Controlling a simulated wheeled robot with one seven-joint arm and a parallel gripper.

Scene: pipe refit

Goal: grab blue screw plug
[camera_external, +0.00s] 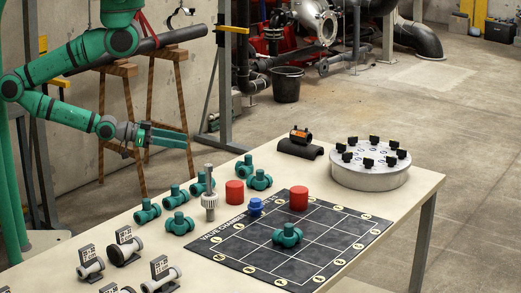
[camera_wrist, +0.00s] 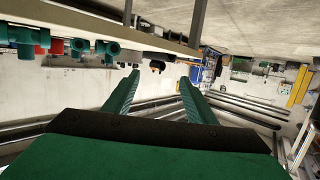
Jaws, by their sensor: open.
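The blue screw plug (camera_external: 256,206) stands on the table at the left edge of the black gridded mat (camera_external: 262,249), between two red cylinders. My gripper (camera_external: 186,138) is open and empty, held out level to the left of and higher than the table's far end, well apart from the plug. In the wrist view its two green fingers (camera_wrist: 158,84) are spread with nothing between them. I cannot make out the blue plug in the wrist view.
Red cylinders (camera_external: 235,192) (camera_external: 299,198) stand close on both sides of the plug. A grey-white upright fitting (camera_external: 209,195) and several green valve bodies (camera_external: 179,223) are to its left. A green valve (camera_external: 287,235) sits on the mat. A round flange (camera_external: 370,173) stands behind right.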

